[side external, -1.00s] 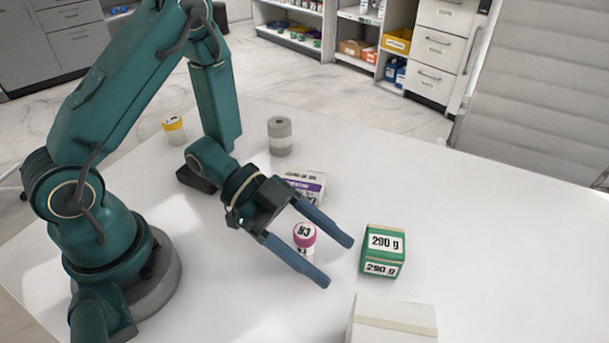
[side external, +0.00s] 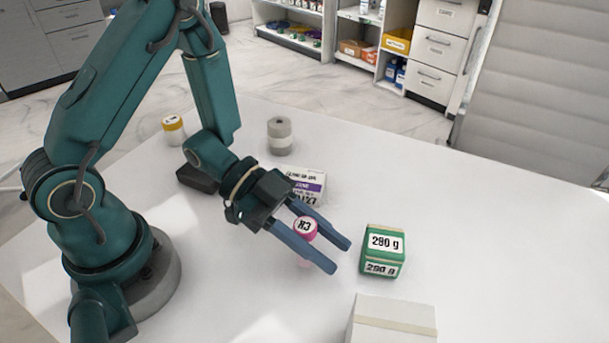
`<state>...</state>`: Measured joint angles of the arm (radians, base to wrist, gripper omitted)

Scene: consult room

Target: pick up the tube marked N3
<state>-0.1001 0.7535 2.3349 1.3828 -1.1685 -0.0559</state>
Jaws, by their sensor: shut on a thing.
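The tube marked N3 (side external: 305,229) has a pink cap with a white label on top. It stands on the white table between the fingers of my gripper (side external: 342,256). The fingers are shut on it, one on each side, near the cap. The near finger hides much of the tube's body, and only a little of it shows below that finger.
A green box marked 290 g (side external: 383,250) stands just right of the fingertips. A white and purple box (side external: 305,184) is behind the gripper. A grey cylinder (side external: 280,137) and a yellow-capped tube (side external: 173,129) stand farther back. A pale box (side external: 392,322) is in front.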

